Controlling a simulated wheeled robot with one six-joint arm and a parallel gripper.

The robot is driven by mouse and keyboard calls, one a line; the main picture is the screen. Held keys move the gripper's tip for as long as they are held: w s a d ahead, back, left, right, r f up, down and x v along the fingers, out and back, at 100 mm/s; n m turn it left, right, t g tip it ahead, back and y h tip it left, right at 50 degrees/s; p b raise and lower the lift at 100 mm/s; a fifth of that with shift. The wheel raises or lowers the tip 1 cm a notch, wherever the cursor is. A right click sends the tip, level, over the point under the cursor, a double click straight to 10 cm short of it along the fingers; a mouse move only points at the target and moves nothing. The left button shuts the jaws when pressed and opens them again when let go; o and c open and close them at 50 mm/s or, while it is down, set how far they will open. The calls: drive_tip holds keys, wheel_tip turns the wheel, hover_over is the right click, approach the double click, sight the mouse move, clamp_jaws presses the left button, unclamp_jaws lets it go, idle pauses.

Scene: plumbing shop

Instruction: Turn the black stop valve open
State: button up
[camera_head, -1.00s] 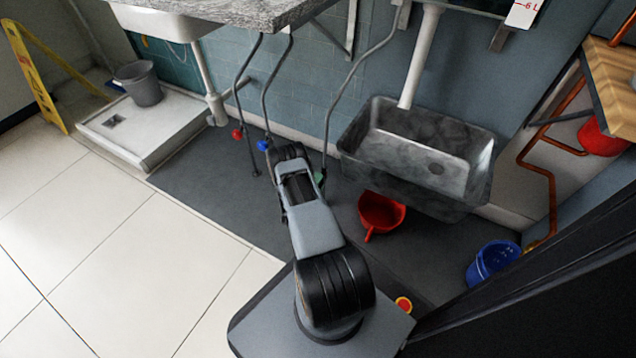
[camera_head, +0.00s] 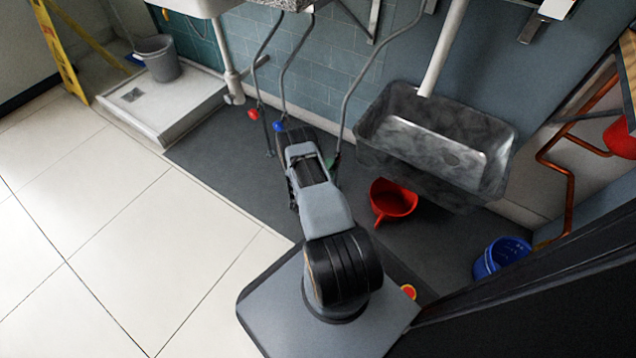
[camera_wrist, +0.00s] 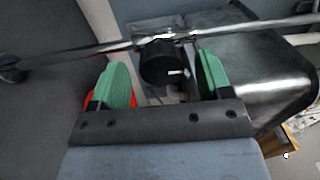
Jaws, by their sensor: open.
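The black stop valve's round knob (camera_wrist: 160,62) is in the middle of the wrist view, beside a grey pipe (camera_wrist: 95,49). My gripper (camera_wrist: 165,80) is open, with one green fingertip on each side of the knob. A gap shows between the left fingertip and the knob; the right fingertip is closer, and I cannot tell whether it touches. In the head view my arm hides the black valve. A red valve (camera_head: 253,114) and a blue valve (camera_head: 279,126) sit on pipes to the left of my arm.
A metal sink (camera_head: 435,145) hangs on the wall right of my arm; its dark side also shows in the wrist view (camera_wrist: 262,75). A shower tray (camera_head: 165,112) is at left. Tiled floor (camera_head: 130,240) is clear.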

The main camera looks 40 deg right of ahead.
drive_tip(key=p+v, duration=0.2)
drive_tip(key=v, duration=0.9)
drive_tip(key=shift+a+p, duration=0.35)
drive_tip(key=shift+p, duration=0.05)
drive_tip(key=shift+f, duration=0.1)
wheel_tip(320, 180, up, 43)
drive_tip(key=w+a+m+g+y+p, duration=0.25)
drive_tip(key=m+g+y+p, duration=0.25)
drive_tip(key=m+g+p, duration=1)
drive_tip(key=s+a+r+m+t+y+p, duration=0.3)
drive_tip(key=a+r+m+p, duration=0.3)
drive_tip(key=r, duration=0.7)
drive_tip(key=s+a+r+m+t+y+p, duration=0.3)
drive_tip(key=a+r+m+t+y+p, duration=0.2)
drive_tip(key=r+m+p, duration=0.4)
drive_tip(key=s+a+r+m+t+y+p, duration=0.4)
drive_tip(key=a+r+m+t+y+p, duration=0.1)
drive_tip(key=r, duration=1.1)
drive_tip(key=a+m+t+p, duration=0.1)
drive_tip(key=a+m+p, duration=0.1)
drive_tip(key=m+p, duration=0.1)
drive_tip(key=shift+a+r+m+p, duration=0.2)
drive_tip(key=shift+r+m+p, duration=0.15)
drive_tip(key=shift+m, duration=0.25)
drive_tip(key=shift+c, duration=0.5)
